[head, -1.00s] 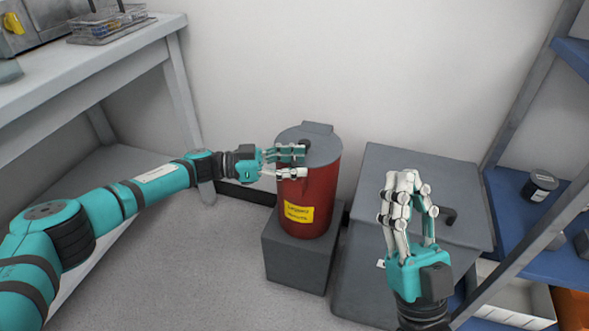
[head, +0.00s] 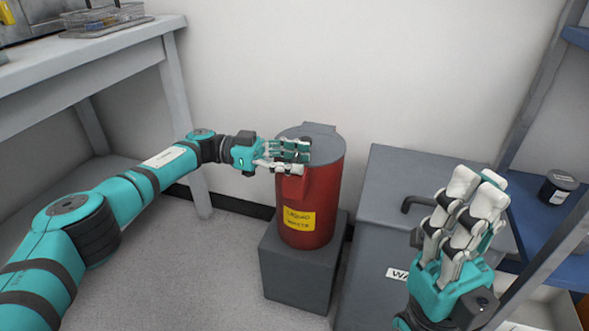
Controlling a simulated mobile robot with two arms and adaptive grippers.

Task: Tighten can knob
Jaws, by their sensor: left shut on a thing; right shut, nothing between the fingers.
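A red can (head: 322,190) with a grey lid (head: 330,147) and a yellow "liquid waste" label (head: 299,219) stands upright on a dark grey block (head: 298,275). My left gripper (head: 304,157) reaches in from the left at the lid's near side. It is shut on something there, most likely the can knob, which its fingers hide. My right gripper (head: 478,196) is shut and empty, raised in front of the grey cabinet, apart from the can.
A grey cabinet (head: 388,190) with a dark handle stands right of the can. A blue shelf rack (head: 545,225) holding a dark jar (head: 558,187) is at far right. A bench (head: 90,48) with a wire basket (head: 105,19) is upper left. Floor (head: 190,275) left of the block is clear.

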